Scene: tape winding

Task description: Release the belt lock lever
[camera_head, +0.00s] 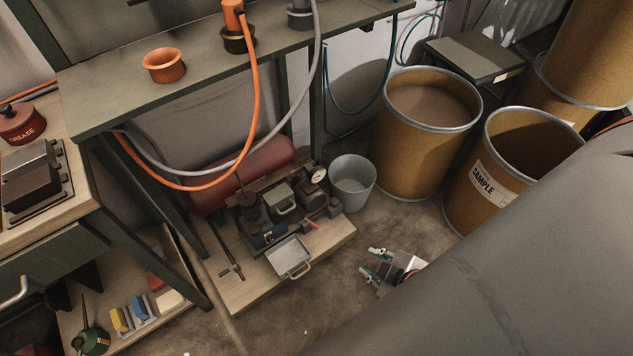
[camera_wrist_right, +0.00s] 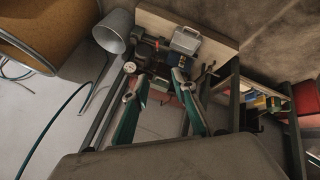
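The machine (camera_head: 282,205) stands on a low wooden board at the middle of the head view, with a round white gauge and dark housings. A small red-tipped handle (camera_head: 311,223) shows at its front right; I cannot tell if it is the belt lock lever. My right gripper (camera_head: 372,263) is right of the board, apart from the machine, with fingers spread and empty. In the right wrist view my right gripper (camera_wrist_right: 167,83) frames part of the machine (camera_wrist_right: 165,55) between and beyond its open fingers. My left gripper is not in view.
A grey bucket (camera_head: 352,183) stands right of the machine, with brown drums (camera_head: 425,150) beyond it. A metal tray (camera_head: 289,257) sits at the board's front. An orange hose (camera_head: 256,100) loops from the shelf above. My arm hides the lower right.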

